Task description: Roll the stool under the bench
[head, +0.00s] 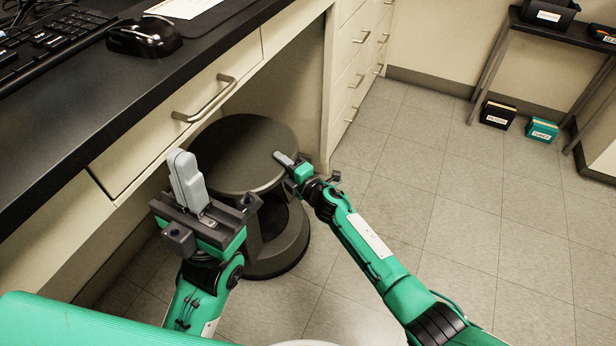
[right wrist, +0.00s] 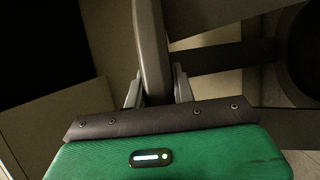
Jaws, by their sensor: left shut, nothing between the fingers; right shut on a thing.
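The stool (head: 235,152) has a round dark grey seat and a wide round base on the floor. In the head view, its far part is in the knee space under the bench (head: 222,38), and its near part sticks out in front. My right gripper (head: 286,160) is shut on the right edge of the seat. In the right wrist view, the grey seat rim (right wrist: 150,45) runs between the fingers of the right gripper (right wrist: 157,88). My left gripper (head: 187,178) is shut and empty, in front of the seat's left side, and hides part of the stool.
A drawer with a handle (head: 205,98) hangs above the knee space; a drawer stack (head: 352,75) bounds it on the right. A mouse (head: 145,36) and keyboard (head: 40,45) lie on the bench. Small bins (head: 497,114) stand by the far wall. The floor (head: 460,215) at right is clear.

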